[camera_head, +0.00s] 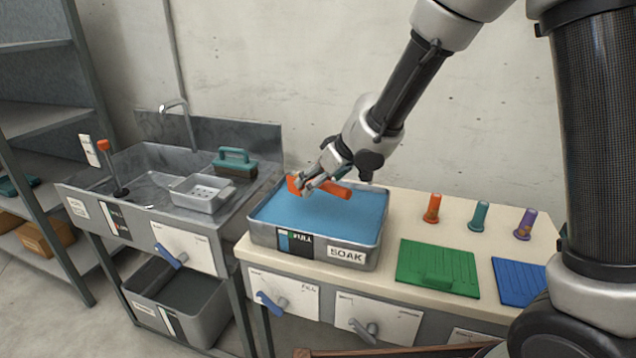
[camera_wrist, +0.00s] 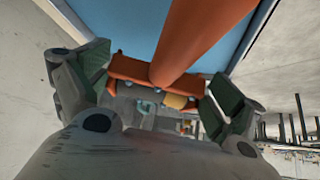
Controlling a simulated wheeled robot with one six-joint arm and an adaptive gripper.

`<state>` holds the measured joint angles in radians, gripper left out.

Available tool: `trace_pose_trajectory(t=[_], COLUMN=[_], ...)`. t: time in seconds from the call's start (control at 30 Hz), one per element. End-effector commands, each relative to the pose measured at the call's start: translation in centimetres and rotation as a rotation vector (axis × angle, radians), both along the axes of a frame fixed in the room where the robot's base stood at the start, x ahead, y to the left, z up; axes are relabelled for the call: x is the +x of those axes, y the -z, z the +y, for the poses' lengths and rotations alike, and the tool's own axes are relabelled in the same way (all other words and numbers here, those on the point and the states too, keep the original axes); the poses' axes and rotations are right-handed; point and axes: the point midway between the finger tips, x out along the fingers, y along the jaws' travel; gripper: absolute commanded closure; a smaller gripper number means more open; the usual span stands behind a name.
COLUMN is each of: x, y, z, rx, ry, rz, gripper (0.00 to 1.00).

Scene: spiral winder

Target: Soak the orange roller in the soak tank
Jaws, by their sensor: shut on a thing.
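The orange roller (camera_head: 337,190) is held by my gripper (camera_head: 317,178) over the soak tank (camera_head: 345,256), a metal tub labelled SOAK and holding blue liquid (camera_head: 300,215). In the head view, I cannot tell whether the roller touches the liquid. In the wrist view, the orange roller (camera_wrist: 198,40) reaches away from me, and its orange crosspiece lies between the two fingers of my gripper (camera_wrist: 155,82). The fingers partly hide the roller in the head view.
Right of the tank are a green tray (camera_head: 438,262), a blue tray (camera_head: 520,282), and orange (camera_head: 432,209), teal (camera_head: 480,215) and purple (camera_head: 525,224) pegs. A blue-handled valve (camera_head: 271,301) sits below the tank.

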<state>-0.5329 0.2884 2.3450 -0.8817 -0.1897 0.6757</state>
Motion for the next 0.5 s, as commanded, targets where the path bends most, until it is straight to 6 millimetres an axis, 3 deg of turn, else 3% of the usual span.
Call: trace_pose_trajectory(t=[0.17, 0.5], x=[0.0, 0.0], y=[1.3, 5.7], z=[0.1, 0.1], rx=[0.001, 0.000], ry=[-0.001, -0.001], rz=[0.004, 0.003], gripper=[0.36, 0.36])
